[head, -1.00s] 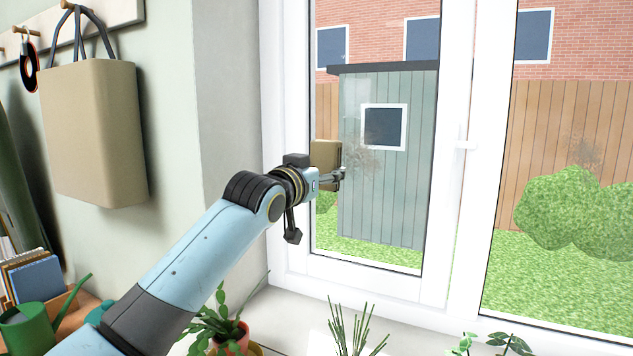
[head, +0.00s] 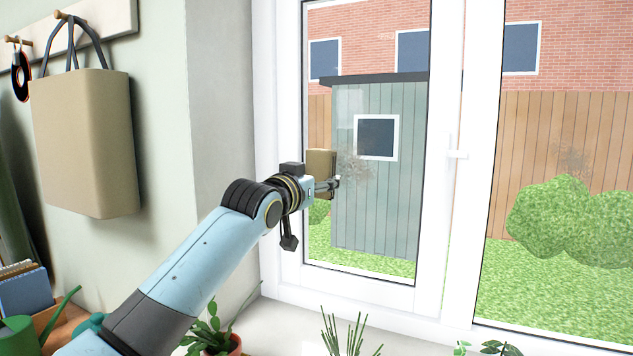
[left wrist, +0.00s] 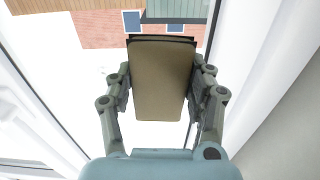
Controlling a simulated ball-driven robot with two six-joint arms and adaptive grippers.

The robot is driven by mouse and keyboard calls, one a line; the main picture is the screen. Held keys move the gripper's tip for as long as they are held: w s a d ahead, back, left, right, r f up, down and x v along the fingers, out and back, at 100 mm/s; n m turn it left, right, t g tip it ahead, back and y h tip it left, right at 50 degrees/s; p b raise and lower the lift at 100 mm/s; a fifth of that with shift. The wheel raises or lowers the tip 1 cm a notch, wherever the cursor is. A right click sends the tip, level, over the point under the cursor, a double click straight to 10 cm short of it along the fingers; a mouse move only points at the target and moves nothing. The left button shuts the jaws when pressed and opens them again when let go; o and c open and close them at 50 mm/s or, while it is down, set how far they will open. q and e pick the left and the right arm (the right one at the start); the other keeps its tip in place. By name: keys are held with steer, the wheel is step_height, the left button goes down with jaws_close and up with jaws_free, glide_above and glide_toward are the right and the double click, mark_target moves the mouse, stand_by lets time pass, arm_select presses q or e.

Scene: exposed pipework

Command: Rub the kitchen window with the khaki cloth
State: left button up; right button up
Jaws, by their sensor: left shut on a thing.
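The kitchen window (head: 385,225) fills the middle and right of the head view, with white frames around two panes. A dark speckled smudge (head: 354,168) shows on the left pane, and another smudge (head: 571,158) on the right pane. My left gripper (head: 332,184) is at the left part of the left pane, just left of the nearer smudge. It is shut on the khaki cloth (head: 320,162), a folded pad. In the left wrist view the cloth (left wrist: 160,80) sits between both fingers. Whether it touches the glass I cannot tell. My right gripper is not in view.
Potted plants (head: 215,338) stand along the sill below the window. A beige bag (head: 85,140) hangs on the left wall. A green watering can (head: 18,335) is at lower left.

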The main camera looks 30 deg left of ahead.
arm_select(q)
steer(key=shift+w, duration=0.75)
steer(key=shift+d, duration=0.1)
